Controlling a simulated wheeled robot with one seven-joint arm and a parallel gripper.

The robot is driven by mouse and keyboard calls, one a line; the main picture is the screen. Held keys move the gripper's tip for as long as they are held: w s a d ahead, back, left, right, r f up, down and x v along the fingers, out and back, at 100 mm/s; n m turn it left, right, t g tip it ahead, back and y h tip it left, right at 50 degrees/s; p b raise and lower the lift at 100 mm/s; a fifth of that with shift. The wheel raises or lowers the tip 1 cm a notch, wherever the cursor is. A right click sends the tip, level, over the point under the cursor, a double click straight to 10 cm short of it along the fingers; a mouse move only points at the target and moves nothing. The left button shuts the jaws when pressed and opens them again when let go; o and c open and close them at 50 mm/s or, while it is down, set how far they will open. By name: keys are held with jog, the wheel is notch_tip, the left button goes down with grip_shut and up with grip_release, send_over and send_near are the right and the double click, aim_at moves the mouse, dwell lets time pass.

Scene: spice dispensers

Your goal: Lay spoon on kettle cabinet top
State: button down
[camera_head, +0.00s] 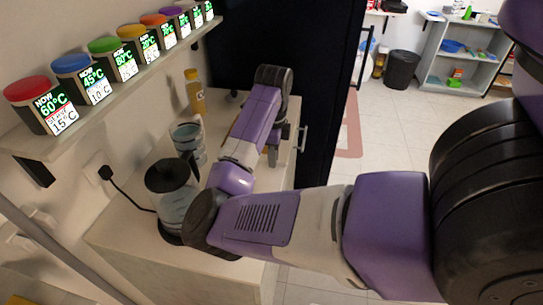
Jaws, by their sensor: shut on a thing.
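The kettle cabinet top (122,232) is a pale surface along the left wall. A glass kettle (173,205) with a black lid and base stands on its near part. My purple and grey arm reaches in from the right and bends beside the kettle. My gripper (272,156) points down over the far right part of the cabinet top, mostly hidden by my wrist. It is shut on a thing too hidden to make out. I cannot pick out the spoon anywhere in view.
A clear glass container (187,143) and a yellow-orange bottle (195,92) stand behind the kettle. A wall shelf (45,148) with several colour-topped dispensers hangs above. A tall black unit (320,120) stands beyond the cabinet.

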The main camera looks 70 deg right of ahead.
aim_at(273, 176)
jog(key=shift+f+b, duration=2)
jog(key=shift+f, duration=0.4)
jog(key=c, duration=1.3)
grip_release()
notch_tip(273, 176, up, 8)
jog(key=shift+f+p, duration=0.1)
jog(key=shift+p, duration=0.2)
